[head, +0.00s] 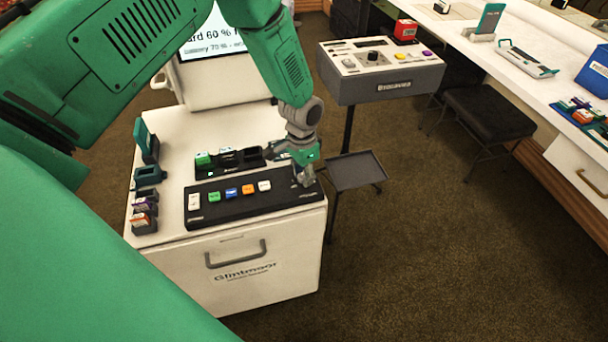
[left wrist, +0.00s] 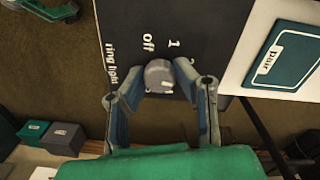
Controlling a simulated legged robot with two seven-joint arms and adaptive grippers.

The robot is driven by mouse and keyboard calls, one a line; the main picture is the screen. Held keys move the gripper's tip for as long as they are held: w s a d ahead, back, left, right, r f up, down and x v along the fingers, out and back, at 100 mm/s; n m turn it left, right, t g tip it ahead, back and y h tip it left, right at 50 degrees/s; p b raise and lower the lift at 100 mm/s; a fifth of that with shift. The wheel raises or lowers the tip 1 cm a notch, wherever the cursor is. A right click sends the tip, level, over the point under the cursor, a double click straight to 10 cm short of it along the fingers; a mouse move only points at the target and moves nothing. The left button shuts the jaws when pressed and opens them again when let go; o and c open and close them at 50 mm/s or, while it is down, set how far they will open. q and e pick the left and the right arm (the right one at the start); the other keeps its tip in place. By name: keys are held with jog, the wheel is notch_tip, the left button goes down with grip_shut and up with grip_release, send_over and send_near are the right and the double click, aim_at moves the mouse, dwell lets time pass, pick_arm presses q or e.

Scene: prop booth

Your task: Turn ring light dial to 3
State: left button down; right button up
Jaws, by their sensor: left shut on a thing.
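The ring light dial (left wrist: 158,76) is a grey round knob on a dark panel (head: 240,205), which lies on the white cabinet. In the left wrist view, it sits between the two fingers of my left gripper (left wrist: 160,103). "ring light", "Off", "1" and part of a "2" are printed around it; no 3 is readable. A pale mark shows on the knob's lower right side. In the head view, my left gripper (head: 303,172) is at the panel's right end, shut on the dial and mostly hiding it. My right gripper is not in view.
Several coloured buttons (head: 231,193) line the panel left of my gripper. A black holder (head: 229,163) with small blocks stands behind it. A grey console (head: 380,72) on a stand, a small dark tray (head: 354,170) and a black stool (head: 488,110) are to the right.

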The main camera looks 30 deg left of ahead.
aim_at(301, 174)
pick_arm(q)
jog(key=shift+w+a+r+m, duration=0.1)
jog(key=shift+w+m, duration=0.05)
jog(key=shift+m, duration=0.75)
jog(key=c, duration=1.3)
grip_release()
jog(key=shift+r, duration=0.35)
jog(key=r, duration=1.1)
jog(key=shift+a+r, duration=0.1)
jog(key=shift+a, duration=0.1)
